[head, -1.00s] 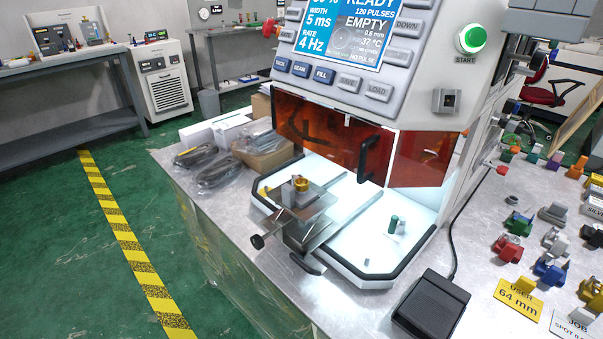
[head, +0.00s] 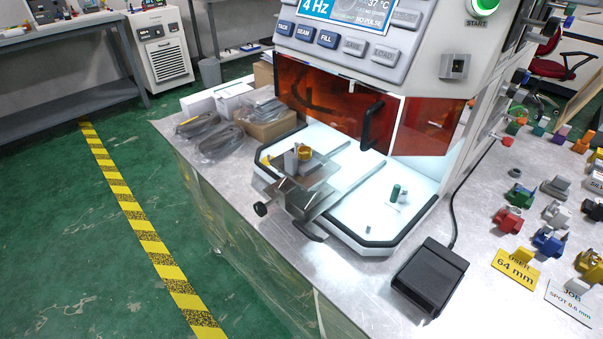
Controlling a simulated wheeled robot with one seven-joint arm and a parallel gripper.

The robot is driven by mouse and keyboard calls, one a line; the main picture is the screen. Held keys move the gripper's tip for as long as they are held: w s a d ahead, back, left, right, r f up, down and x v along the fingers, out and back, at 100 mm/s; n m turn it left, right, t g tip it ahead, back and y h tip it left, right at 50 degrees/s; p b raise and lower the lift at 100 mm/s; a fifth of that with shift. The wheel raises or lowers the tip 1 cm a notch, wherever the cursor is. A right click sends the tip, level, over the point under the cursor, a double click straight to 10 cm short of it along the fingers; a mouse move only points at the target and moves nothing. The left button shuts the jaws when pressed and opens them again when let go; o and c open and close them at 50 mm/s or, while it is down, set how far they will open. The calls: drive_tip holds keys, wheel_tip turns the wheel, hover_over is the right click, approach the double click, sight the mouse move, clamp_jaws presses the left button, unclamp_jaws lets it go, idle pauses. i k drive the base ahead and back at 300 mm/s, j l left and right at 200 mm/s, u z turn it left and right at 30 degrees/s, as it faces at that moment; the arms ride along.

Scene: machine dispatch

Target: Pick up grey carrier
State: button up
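A grey carrier (head: 555,187) stands on the right part of the bench in the head view, among carriers of other colours. A paler, whitish-grey carrier (head: 557,213) stands just in front of it, so the two shades are close. A green carrier (head: 520,196) is to its left. My gripper is not in view, and nothing is seen touching the grey carrier.
Red (head: 508,220), blue (head: 549,243) and yellow (head: 591,262) carriers stand close by. A black pedal (head: 430,277) with a cable lies to the left, near a yellow "64 mm" card (head: 515,267). The welding machine (head: 450,95) rises behind. Green floor at left is clear.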

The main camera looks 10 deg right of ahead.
sight(303, 162)
drive_tip(key=i+j+z, duration=0.1)
drive_tip(key=j+z, duration=0.25)
drive_tip(key=i+j+z, duration=0.1)
drive_tip(key=j+z, duration=0.15)
drive_tip(key=z, duration=0.15)
drive_tip(key=j+z, duration=0.35)
